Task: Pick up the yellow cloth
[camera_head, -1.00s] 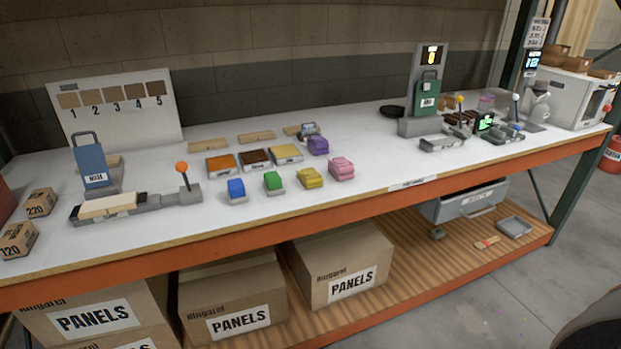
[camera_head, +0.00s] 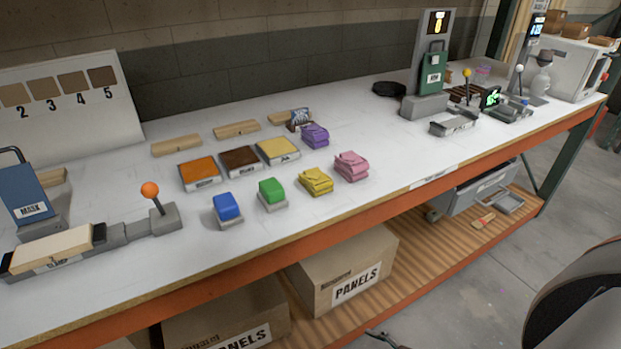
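The yellow cloth (camera_head: 316,181) lies folded on the white tabletop near the front edge. It sits between the green block (camera_head: 272,191) and the pink cloth (camera_head: 351,166), apart from both. The purple cloth (camera_head: 315,135) lies behind it. Nothing touches or covers the yellow cloth. A small dark tip, seemingly of my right gripper (camera_head: 386,341), shows at the bottom edge, below and in front of the table; its opening cannot be made out. My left gripper is not in view.
The blue block (camera_head: 227,207) stands left of the green one. Orange, brown and yellow trays (camera_head: 278,150) lie behind. A lever with an orange knob (camera_head: 150,190) rises at left. The tabletop right of the pink cloth is clear. PANELS boxes (camera_head: 340,270) stand on the shelf below.

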